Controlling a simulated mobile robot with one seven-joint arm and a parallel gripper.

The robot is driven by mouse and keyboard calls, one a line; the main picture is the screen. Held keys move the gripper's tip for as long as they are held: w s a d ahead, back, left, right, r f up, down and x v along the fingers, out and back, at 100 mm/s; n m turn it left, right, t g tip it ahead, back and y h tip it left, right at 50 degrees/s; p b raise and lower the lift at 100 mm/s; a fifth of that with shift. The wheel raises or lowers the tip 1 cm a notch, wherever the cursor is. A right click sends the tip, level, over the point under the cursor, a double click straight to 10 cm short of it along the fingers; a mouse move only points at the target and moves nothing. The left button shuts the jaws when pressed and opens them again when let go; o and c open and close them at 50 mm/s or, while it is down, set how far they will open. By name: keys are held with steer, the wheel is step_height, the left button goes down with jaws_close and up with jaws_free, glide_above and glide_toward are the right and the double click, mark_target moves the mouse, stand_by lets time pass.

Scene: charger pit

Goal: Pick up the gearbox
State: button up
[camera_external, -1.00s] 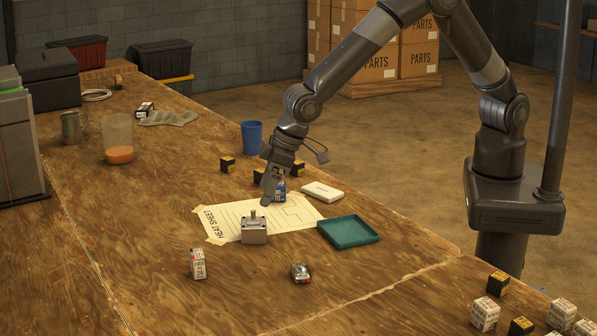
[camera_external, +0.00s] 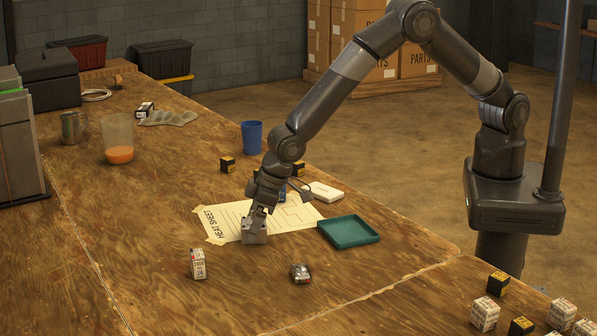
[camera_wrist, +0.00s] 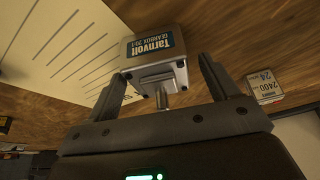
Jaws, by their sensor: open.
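The gearbox (camera_external: 254,235) is a small grey block on the edge of the paper heat sheet (camera_external: 228,218), on the wooden table. In the wrist view the gearbox (camera_wrist: 152,62) shows a blue and white label and a metal shaft pointing toward my gripper. My gripper (camera_external: 258,222) is right above the gearbox, tilted down at it. In the wrist view my open gripper (camera_wrist: 163,80) has one finger on each side of the gearbox. I cannot tell whether either finger touches it. The fingers hide part of the gearbox in the external view.
A blue cup (camera_external: 251,138) stands further back.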

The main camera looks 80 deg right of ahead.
steer(key=shift+c, duration=0.3)
steer(key=shift+r, duration=0.1)
steer(key=c, duration=1.4)
